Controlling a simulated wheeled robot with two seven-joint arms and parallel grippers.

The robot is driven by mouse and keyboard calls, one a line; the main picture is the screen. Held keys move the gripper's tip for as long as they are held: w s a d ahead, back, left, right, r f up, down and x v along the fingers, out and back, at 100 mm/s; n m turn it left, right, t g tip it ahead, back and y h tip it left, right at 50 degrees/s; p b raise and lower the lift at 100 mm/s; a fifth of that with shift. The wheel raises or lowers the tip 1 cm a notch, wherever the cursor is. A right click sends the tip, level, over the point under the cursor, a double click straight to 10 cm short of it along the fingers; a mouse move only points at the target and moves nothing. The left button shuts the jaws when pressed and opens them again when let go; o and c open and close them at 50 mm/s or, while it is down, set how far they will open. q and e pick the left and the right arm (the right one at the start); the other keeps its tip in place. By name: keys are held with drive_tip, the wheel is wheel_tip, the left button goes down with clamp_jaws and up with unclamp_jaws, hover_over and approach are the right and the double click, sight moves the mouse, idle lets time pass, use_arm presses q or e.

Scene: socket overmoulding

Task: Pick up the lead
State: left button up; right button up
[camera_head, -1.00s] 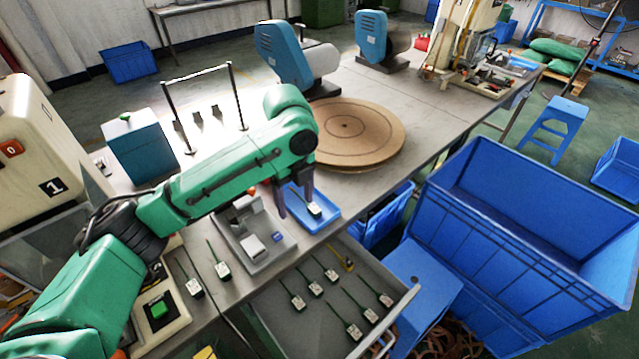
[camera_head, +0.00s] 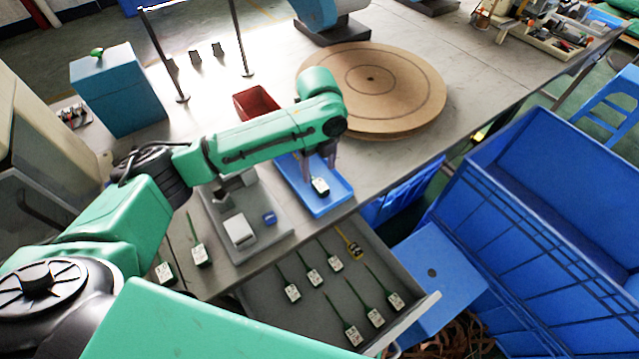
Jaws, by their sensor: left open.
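A lead with a white-faced, dark plug end (camera_head: 320,186) lies in the small blue tray (camera_head: 335,203) on the bench. My left gripper (camera_head: 320,168) points down over this tray, just behind the plug end, with its fingers apart. The gripper and arm hide the lead's cable, so I cannot tell whether the fingers touch it. Several similar leads (camera_head: 314,278) lie in the open grey drawer (camera_head: 262,300) below the bench edge. Two more leads lie on the bench at the left, one of them a green-corded lead (camera_head: 201,254). My right gripper is not in view.
A grey fixture (camera_head: 240,230) with a small blue part stands left of the tray. A red bin (camera_head: 256,103) is behind my arm. A round brown board (camera_head: 372,85) lies behind the tray. A large blue crate (camera_head: 540,230) stands on the right.

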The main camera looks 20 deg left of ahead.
sight(319, 183)
use_arm(q)
drive_tip(key=f, duration=0.6)
drive_tip(key=shift+w+f+p, duration=0.2)
drive_tip(key=shift+f+p, duration=0.2)
clamp_jaws()
